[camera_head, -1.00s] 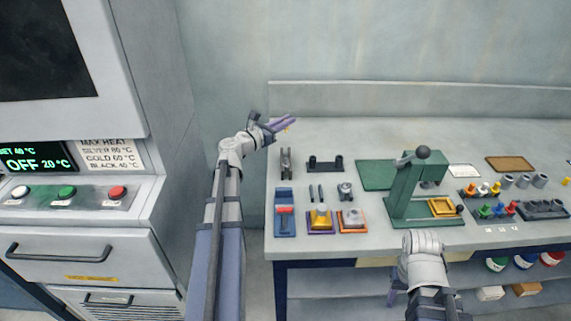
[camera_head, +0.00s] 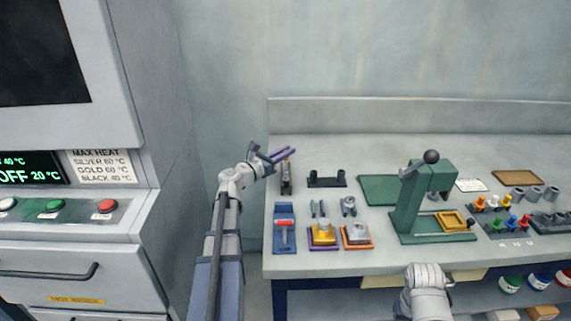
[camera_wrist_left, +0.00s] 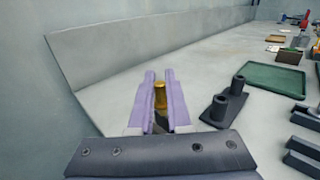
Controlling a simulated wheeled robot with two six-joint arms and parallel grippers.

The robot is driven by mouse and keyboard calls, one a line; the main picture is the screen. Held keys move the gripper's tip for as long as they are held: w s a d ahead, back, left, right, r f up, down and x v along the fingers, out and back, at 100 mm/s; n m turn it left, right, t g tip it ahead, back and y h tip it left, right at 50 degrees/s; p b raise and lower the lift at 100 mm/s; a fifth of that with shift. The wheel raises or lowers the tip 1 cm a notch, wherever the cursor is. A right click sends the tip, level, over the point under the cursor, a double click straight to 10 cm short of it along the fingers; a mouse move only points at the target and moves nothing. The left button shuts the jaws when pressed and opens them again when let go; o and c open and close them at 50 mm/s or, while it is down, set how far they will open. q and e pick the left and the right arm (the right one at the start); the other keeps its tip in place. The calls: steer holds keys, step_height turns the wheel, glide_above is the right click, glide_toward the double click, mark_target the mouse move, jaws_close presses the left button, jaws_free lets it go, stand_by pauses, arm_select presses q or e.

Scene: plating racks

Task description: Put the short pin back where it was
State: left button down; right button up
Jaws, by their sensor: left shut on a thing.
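My left gripper (camera_head: 284,154) is shut on a small gold pin, above the table's back left corner. In the left wrist view the gold pin (camera_wrist_left: 160,95) stands between the purple fingers (camera_wrist_left: 160,90). Its lower end is partly hidden by the gripper. A black stand with two short round posts (camera_head: 326,181) is on the table to the right of the gripper, apart from it. It also shows in the left wrist view (camera_wrist_left: 217,112).
A green mat (camera_head: 379,190) and green press (camera_head: 408,205) are to the right. The back strip of table is clear.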

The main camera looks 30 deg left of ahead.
mark_target(286, 161)
arm_select(q)
steer(key=shift+f+b, duration=1.2)
steer(key=shift+f, duration=0.35)
steer(key=shift+f, duration=0.1)
steer(key=shift+f, duration=0.15)
steer(key=c, duration=0.9)
jaws_free()
steer(key=shift+o, duration=0.2)
steer(key=shift+r, duration=0.3)
steer(key=v, duration=1.2)
steer(key=shift+f, duration=0.1)
